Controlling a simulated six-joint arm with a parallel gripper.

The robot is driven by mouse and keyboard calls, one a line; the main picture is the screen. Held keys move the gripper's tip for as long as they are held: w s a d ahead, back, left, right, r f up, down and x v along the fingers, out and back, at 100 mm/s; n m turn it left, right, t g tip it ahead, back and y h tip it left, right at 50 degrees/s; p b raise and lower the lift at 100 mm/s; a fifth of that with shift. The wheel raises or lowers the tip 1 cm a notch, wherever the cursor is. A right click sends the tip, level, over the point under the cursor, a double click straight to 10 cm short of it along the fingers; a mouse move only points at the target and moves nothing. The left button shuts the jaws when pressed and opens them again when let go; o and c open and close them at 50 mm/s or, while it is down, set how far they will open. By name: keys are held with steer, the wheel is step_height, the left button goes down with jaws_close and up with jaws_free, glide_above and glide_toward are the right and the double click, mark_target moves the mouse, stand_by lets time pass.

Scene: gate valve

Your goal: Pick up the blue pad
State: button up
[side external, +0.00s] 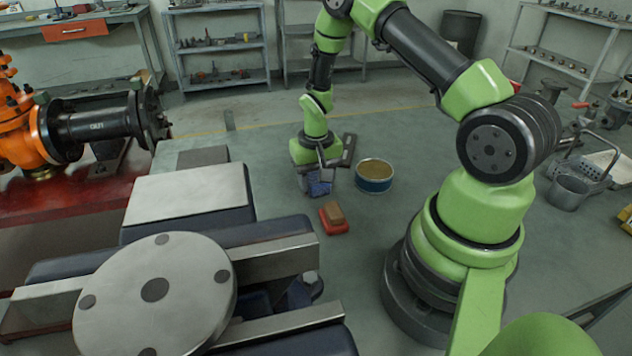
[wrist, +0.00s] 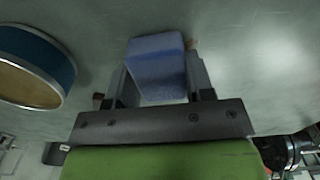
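The blue pad (wrist: 157,65) sits between the two fingers of my gripper (wrist: 160,85) in the wrist view. The right finger lies right along the pad's right edge, and the left finger is close to its left edge. I cannot tell whether both fingers press on it. In the side view the pad (side external: 318,186) shows under my gripper (side external: 325,168), which points down at the floor. The gripper hides part of the pad there, and I cannot tell whether the pad is raised off the floor.
A round blue tin (side external: 374,178) with a tan top stands right of my gripper; it also shows in the wrist view (wrist: 30,68). A red block with a brown top (side external: 334,216) lies nearer the camera. A large grey metal valve body (side external: 160,290) fills the lower left.

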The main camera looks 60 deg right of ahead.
mark_target(316, 176)
step_height(316, 176, up, 10)
steer(key=shift+r, duration=0.1)
stand_by(0.6)
steer(key=shift+o, duration=1.1)
steer(key=shift+c, duration=0.8)
